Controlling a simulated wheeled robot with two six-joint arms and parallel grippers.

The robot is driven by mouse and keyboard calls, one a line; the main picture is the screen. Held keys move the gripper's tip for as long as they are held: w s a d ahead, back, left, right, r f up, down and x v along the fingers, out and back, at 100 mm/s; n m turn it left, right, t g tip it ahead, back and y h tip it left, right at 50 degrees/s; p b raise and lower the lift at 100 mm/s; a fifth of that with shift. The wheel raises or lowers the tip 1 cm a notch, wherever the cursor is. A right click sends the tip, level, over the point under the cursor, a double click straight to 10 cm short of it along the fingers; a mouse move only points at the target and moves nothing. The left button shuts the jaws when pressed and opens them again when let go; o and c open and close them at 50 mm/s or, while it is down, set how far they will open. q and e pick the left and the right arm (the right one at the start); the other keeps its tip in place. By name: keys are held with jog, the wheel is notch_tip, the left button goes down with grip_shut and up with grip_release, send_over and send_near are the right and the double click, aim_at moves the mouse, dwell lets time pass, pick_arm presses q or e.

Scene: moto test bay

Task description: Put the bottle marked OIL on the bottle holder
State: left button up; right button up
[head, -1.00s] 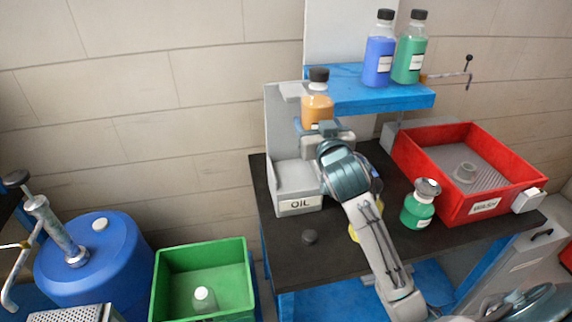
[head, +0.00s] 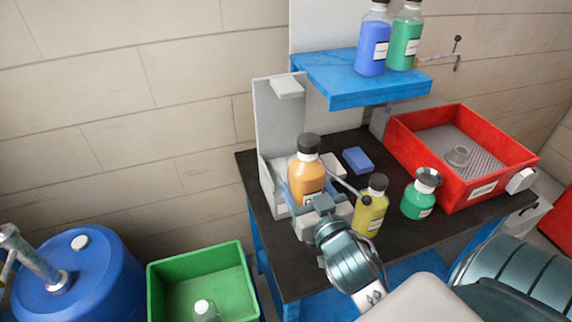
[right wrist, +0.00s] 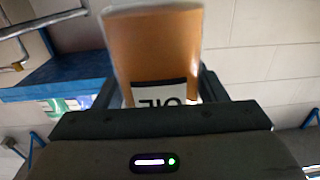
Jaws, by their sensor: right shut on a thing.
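The orange bottle (head: 306,178) with a black cap is in my right gripper (head: 312,200), which is shut on its lower part. In the right wrist view the orange bottle (right wrist: 155,50) fills the jaws (right wrist: 158,92), and its OIL label shows upside down. The grey bottle holder (head: 278,115), with a tall back panel, stands at the left end of the bench. The bottle is upright in front of the holder and hides much of its base. I cannot tell whether the bottle touches the holder. My left gripper is not in view.
A blue shelf (head: 365,82) with blue and green bottles is above. A yellow bottle (head: 370,208) stands close right of my gripper, then a green bottle (head: 419,196) and red wash tray (head: 478,200). A green crate (head: 203,255) and blue drum (head: 85,275) are at lower left.

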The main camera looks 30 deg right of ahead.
jog(key=shift+w+d+f+b, duration=0.15)
jog(key=shift+w+d+b, duration=0.1)
jog(key=shift+w+b, duration=0.25)
jog(key=shift+w+d+f+b, duration=0.1)
jog(key=shift+w+d+b, duration=0.1)
jog(key=shift+w+b, duration=0.25)
jog(key=w+d+f+p, duration=0.1)
jog(key=w, duration=0.3)
jog(key=w+d+f+p, duration=0.1)
jog(key=w+d+p, duration=0.1)
jog(key=w, duration=0.2)
jog(key=w+d+f+p, duration=0.2)
jog(key=w, duration=0.2)
jog(key=shift+w+d, duration=0.2)
jog(key=shift+d, duration=0.05)
jog(key=shift+f, duration=0.2)
